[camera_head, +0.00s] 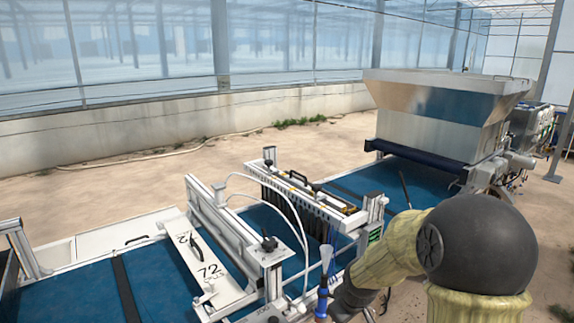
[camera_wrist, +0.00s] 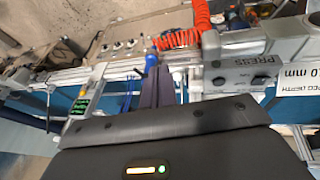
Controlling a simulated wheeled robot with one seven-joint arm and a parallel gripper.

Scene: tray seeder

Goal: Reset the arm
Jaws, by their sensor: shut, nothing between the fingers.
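My arm (camera_head: 475,245), with a dark round joint and a yellowish sleeve, reaches in from the lower right of the head view, over the near side of the tray seeder. My gripper (camera_wrist: 158,73) shows in the wrist view as two dark fingers close together, shut and empty. A blue tool (camera_wrist: 151,58) appears just beyond the fingertips; I cannot tell whether they touch it. In the head view a blue-handled tool (camera_head: 322,303) stands upright beside my forearm. My gripper itself is not clearly seen in the head view.
The seeder's blue belt (camera_head: 75,295) runs under a white frame with a "72" plate (camera_head: 205,268) and a nozzle bar (camera_head: 300,188). A metal hopper (camera_head: 440,110) stands at the back right. A red coiled hose (camera_wrist: 190,38) and the press panel (camera_wrist: 245,80) lie near my gripper.

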